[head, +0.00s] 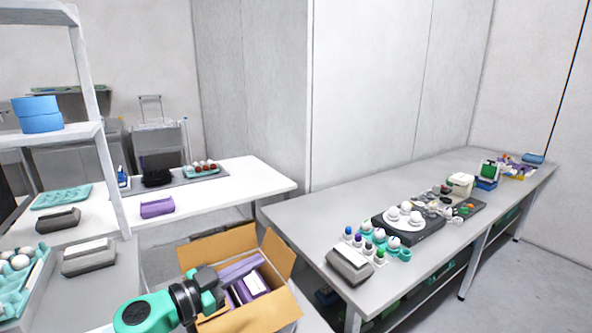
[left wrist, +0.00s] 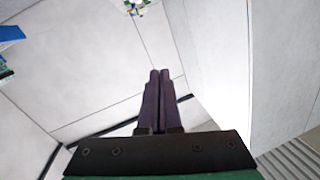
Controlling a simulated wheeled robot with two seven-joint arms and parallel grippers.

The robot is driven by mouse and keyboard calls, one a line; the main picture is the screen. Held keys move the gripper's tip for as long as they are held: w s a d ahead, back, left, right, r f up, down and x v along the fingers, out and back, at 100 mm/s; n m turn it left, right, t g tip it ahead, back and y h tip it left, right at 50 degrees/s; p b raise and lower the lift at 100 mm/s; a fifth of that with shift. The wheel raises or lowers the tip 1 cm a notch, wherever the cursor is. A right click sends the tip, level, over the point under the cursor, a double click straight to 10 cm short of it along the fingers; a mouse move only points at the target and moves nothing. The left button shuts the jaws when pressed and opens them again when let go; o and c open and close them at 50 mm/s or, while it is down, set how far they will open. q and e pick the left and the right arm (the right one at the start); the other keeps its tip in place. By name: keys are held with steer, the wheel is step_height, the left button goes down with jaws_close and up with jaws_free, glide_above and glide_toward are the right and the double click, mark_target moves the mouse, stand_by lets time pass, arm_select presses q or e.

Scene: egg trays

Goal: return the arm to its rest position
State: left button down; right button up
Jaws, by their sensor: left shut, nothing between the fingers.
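My left gripper (head: 212,290) comes in from the bottom left of the head view, over the left part of an open cardboard box. In the left wrist view its two dark purple fingers (left wrist: 154,100) are together with nothing between them. They point toward bare walls and floor. My right gripper is not in view.
The cardboard box (head: 279,304) holds purple packages (head: 250,283). A long grey table (head: 310,225) with trays and small items stands at right. A white table (head: 240,175) and shelf rack (head: 105,165) stand at left. An egg tray (head: 38,275) lies at the left edge.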

arm_select(q)
steer(key=s+a+f+n+y, duration=0.4)
steer(key=a+f+n+y, duration=0.7)
steer(key=a+f+y, duration=0.15)
steer(key=s+a+f+g, duration=0.1)
steer(key=s+f+g, duration=0.4)
steer(key=s, duration=0.5)
steer(key=s+f+g, duration=0.4)
steer(key=s+f, duration=0.4)
steer(key=s, duration=0.1)
step_height(320, 180, down, 20)
steer(key=s+m+g, duration=0.1)
steer(key=s, duration=0.1)
steer(key=s+a+f+g, duration=0.1)
steer(key=s+a+f, duration=0.2)
steer(key=s+f, duration=1.4)
steer(key=shift+s+f, duration=0.15)
steer(key=shift+s, duration=0.05)
